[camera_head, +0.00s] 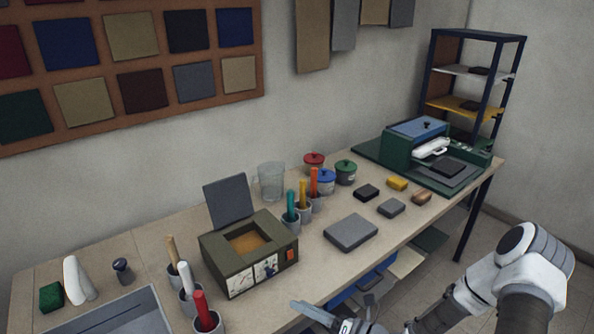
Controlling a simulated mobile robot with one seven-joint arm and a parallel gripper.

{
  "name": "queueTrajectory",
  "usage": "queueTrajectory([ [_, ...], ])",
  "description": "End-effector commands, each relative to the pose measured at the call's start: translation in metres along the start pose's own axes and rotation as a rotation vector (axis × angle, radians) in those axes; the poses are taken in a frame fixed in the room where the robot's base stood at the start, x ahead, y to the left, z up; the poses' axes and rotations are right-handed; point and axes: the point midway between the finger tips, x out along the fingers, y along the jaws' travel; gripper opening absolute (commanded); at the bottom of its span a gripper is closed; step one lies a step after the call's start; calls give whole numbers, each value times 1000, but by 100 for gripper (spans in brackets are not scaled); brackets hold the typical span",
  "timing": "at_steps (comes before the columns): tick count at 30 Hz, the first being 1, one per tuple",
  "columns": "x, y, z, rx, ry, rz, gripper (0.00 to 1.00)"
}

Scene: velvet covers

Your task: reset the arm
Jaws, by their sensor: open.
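My white and grey arm reaches in from the lower right. My gripper (332,314) is at the bottom edge, in front of the workbench (270,310). It is open and I see nothing held in it. One grey finger points left over the bench's front edge; the rest of the gripper is partly cut off by the frame. A grey block (351,232) lies on the bench behind my gripper, clear of it. An olive box (250,252) with its grey lid raised stands further left.
Cups with coloured sticks (207,319) stand near the bench's front left. Lidded pots (346,172) and a clear beaker (271,182) stand at the back. A green machine (398,152) and a shelf rack (471,85) are at the right. Small blocks (391,207) lie between.

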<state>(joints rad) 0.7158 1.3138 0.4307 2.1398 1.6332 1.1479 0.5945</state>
Motion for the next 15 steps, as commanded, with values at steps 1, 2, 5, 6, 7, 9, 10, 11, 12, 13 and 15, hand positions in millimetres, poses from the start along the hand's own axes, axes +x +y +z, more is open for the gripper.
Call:
queueTrajectory([
  [1,0,12,4,-84,59,26,67],
  [2,-1,19,6,-129,91,41,67],
  [5,-4,41,9,-279,200,93,67],
  [6,-5,50,9,-339,243,114,67],
  [7,-7,56,10,-384,274,131,67],
  [9,-10,70,11,-487,348,168,67],
  [10,-12,76,12,-533,380,184,67],
  [11,-14,82,12,-576,412,199,67],
  [12,-17,90,12,-634,453,221,67],
  [13,-19,95,12,-678,484,237,67],
  [15,-25,108,14,-780,555,274,67],
])
